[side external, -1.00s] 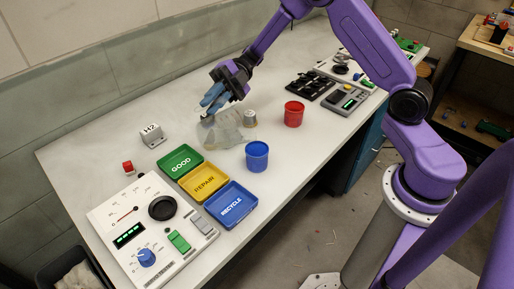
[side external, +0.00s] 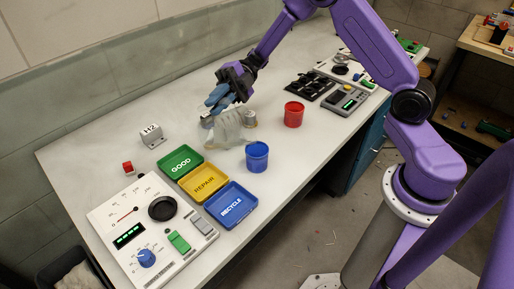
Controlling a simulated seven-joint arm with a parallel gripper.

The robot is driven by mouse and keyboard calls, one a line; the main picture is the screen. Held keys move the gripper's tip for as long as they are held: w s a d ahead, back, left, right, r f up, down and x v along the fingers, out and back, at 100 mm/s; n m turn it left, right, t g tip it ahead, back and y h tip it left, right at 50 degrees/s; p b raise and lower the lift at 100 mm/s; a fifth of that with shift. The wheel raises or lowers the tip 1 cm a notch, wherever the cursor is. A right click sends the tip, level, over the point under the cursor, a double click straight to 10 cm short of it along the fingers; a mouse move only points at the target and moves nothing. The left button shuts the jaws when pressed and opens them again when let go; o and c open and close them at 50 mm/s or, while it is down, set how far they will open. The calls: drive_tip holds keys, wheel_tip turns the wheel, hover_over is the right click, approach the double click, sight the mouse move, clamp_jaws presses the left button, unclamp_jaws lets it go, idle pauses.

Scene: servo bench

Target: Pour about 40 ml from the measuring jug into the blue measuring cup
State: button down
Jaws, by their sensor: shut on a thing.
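The measuring jug (side external: 228,130) is clear and greyish and hangs tilted below my gripper (side external: 219,103). My gripper has blue fingers and is shut on the jug at its upper left side. The jug leans toward the blue measuring cup (side external: 257,157), which stands upright on the bench to the jug's lower right. The jug's lower right end is close to the cup's rim. I cannot tell whether any liquid is flowing, or how much is in the jug or the cup.
A red cup (side external: 293,114) stands to the right, and a small metal cylinder (side external: 250,118) is just behind the jug. Green (side external: 180,162), yellow (side external: 203,183) and blue (side external: 231,205) trays lie in front. A block marked H2 (side external: 152,136) stands at left. The bench (side external: 105,150) is clear at far left.

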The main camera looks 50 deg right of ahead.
sight(202, 106)
drive_tip(key=shift+s+d, duration=0.15)
drive_tip(key=shift+w+a+n, duration=0.3)
drive_tip(key=shift+w, duration=0.05)
idle(0.8)
drive_tip(key=shift+s+d+r+n+y, duration=0.2)
drive_tip(key=shift+s+n+y, duration=0.1)
idle(1.6)
drive_tip(key=shift+w+a+f+m+h, duration=0.2)
drive_tip(key=shift+w+a+m+h, duration=0.1)
drive_tip(key=shift+w+a+m, duration=0.25)
drive_tip(key=shift+w+a+f+m+h, duration=0.2)
drive_tip(key=shift+w+a+m+h, duration=0.15)
drive_tip(key=shift+w+m, duration=0.3)
drive_tip(key=shift+w+a+f+m+h, duration=0.25)
drive_tip(key=shift+w+a+f+m, duration=0.15)
drive_tip(key=shift+f+m, duration=0.2)
drive_tip(key=shift+w+a+m, duration=0.15)
drive_tip(key=shift+w+m, duration=0.2)
drive_tip(key=shift+m, duration=0.15)
drive_tip(key=shift+f, duration=0.1)
